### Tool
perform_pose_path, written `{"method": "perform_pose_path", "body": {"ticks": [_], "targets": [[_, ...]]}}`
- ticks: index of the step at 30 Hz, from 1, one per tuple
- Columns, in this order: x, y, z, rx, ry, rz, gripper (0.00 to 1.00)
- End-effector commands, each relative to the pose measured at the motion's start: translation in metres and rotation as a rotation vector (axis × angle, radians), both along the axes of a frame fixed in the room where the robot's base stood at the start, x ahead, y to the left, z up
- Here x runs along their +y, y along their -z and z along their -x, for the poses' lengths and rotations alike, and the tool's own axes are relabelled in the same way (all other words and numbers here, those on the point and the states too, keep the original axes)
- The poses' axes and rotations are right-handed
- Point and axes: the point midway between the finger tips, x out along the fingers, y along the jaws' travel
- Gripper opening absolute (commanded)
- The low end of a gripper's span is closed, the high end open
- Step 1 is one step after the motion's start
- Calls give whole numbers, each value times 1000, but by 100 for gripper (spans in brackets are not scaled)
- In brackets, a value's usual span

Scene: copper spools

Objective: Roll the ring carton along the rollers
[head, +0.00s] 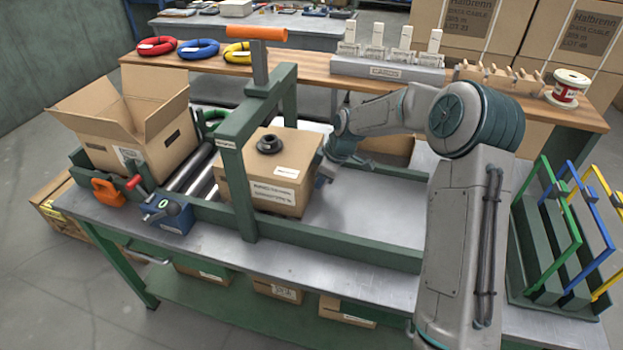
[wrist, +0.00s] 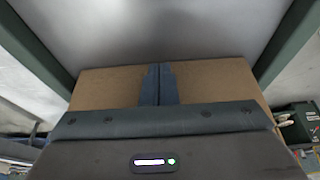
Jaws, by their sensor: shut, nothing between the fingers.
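The ring carton (head: 268,180) is a closed brown box with white labels and a black ring (head: 269,144) on top. It stands upright under the green press frame (head: 240,190), at the right end of the metal rollers (head: 190,182). My gripper (head: 322,178) is at the carton's right side, low down, partly hidden by my wrist. In the wrist view my gripper (wrist: 158,84) shows its two fingers shut together and empty, in front of the brown carton (wrist: 105,88). I cannot tell whether the fingertips touch it.
An open carton (head: 128,130) stands at the left end of the rollers. A blue device (head: 168,216) and an orange clamp (head: 107,190) sit on the front rail. The metal bench (head: 370,205) right of the carton is clear. A coloured rack (head: 565,240) stands far right.

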Motion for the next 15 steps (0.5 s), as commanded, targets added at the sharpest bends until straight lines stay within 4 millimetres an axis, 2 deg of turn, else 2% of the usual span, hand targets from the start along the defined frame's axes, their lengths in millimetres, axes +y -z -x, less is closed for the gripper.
{"method": "perform_pose_path", "body": {"ticks": [5,15], "targets": [[1,0,-1,-1,1,0,0],[-22,0,6,0,3,-1,0]]}}
